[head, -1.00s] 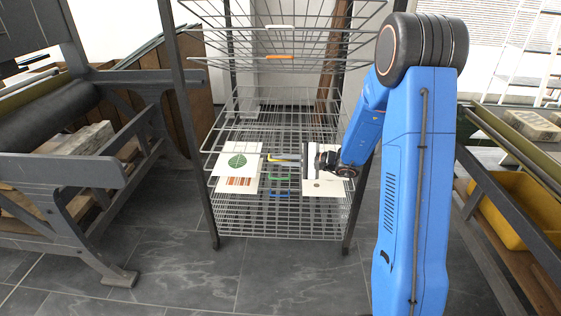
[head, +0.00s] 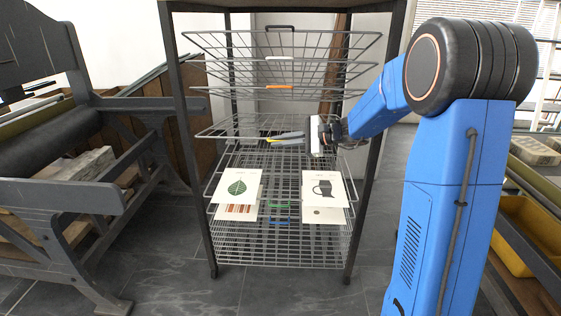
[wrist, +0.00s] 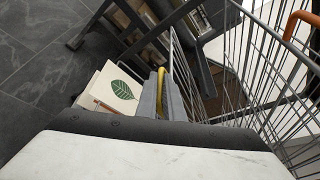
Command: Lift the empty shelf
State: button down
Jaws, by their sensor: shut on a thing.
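The wire drying rack (head: 185,110) stands ahead with several hinged shelves. The empty shelf with the yellow handle (head: 220,131) is raised clear of the printed shelves below. My gripper (head: 290,138) is shut on its yellow handle (head: 268,142) at the front edge. In the wrist view, the grey fingers (wrist: 162,98) close around the yellow handle (wrist: 161,78). Below, the green-handled shelf (head: 281,207) bears a leaf print (head: 237,188) at left and a jug print (head: 325,189) at right. The blue-handled shelf (head: 279,220) below also bears prints.
Raised shelves with orange (head: 279,87), white (head: 280,58) and black (head: 280,28) handles hang above the held shelf, with a gap between. A press (head: 60,190) stands at left. A yellow bin (head: 528,235) sits at right. The grey floor in front is clear.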

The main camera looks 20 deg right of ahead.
notch_tip(320, 180, up, 8)
jog(key=w, duration=0.2)
jog(key=shift+w+d+r, duration=0.15)
jog(key=shift+w+d, duration=0.05)
jog(key=shift+d, duration=0.25)
jog(key=c, duration=1.9)
grip_release()
jog(key=shift+s+d, duration=0.1)
jog(key=v, duration=1.7)
jog(key=shift+s, duration=0.1)
